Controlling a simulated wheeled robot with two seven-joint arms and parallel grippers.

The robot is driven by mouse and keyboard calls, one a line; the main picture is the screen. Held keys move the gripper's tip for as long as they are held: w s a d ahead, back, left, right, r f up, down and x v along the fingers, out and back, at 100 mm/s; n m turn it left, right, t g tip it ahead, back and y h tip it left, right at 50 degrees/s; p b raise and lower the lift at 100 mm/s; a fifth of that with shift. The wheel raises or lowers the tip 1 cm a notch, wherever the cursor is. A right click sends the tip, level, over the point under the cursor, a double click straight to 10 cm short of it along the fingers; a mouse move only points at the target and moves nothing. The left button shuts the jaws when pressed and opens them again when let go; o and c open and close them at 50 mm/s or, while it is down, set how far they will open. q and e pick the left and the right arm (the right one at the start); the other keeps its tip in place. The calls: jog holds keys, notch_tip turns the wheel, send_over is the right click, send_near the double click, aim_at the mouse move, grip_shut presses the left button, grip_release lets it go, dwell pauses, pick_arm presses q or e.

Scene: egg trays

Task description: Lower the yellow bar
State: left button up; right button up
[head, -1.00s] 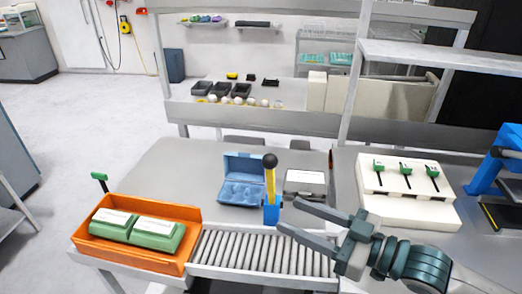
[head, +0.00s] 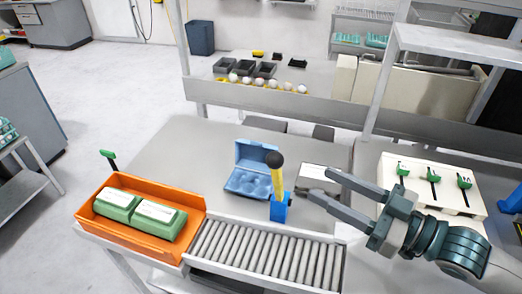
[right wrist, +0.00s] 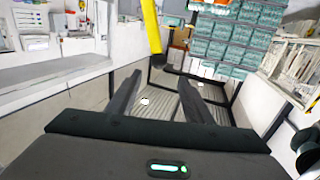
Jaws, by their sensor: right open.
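The yellow bar (head: 277,182) stands nearly upright, with a black knob on top, in a blue base (head: 281,209) at the back edge of the roller conveyor. In the right wrist view a yellow bar (right wrist: 150,25) with a dark end shows at the top, beyond the fingers. My right gripper (head: 308,182) is open and empty, just to the right of the bar at about mid-height, its fingers pointing left toward it. A gap shows between fingertips and bar. In the right wrist view the open fingers (right wrist: 162,82) have nothing between them. My left gripper is out of view.
The roller conveyor (head: 268,252) runs right from an orange tray (head: 150,247) holding two green cartons (head: 118,204). An open blue egg box (head: 250,182) is behind the bar. A white panel with green-topped sliders (head: 432,177) is at the right.

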jog(key=p+x, duration=0.6)
jog(key=x, duration=1.1)
jog(key=shift+w, duration=0.25)
jog(key=shift+a, duration=0.1)
jog(key=shift+f, duration=0.1)
grip_shut()
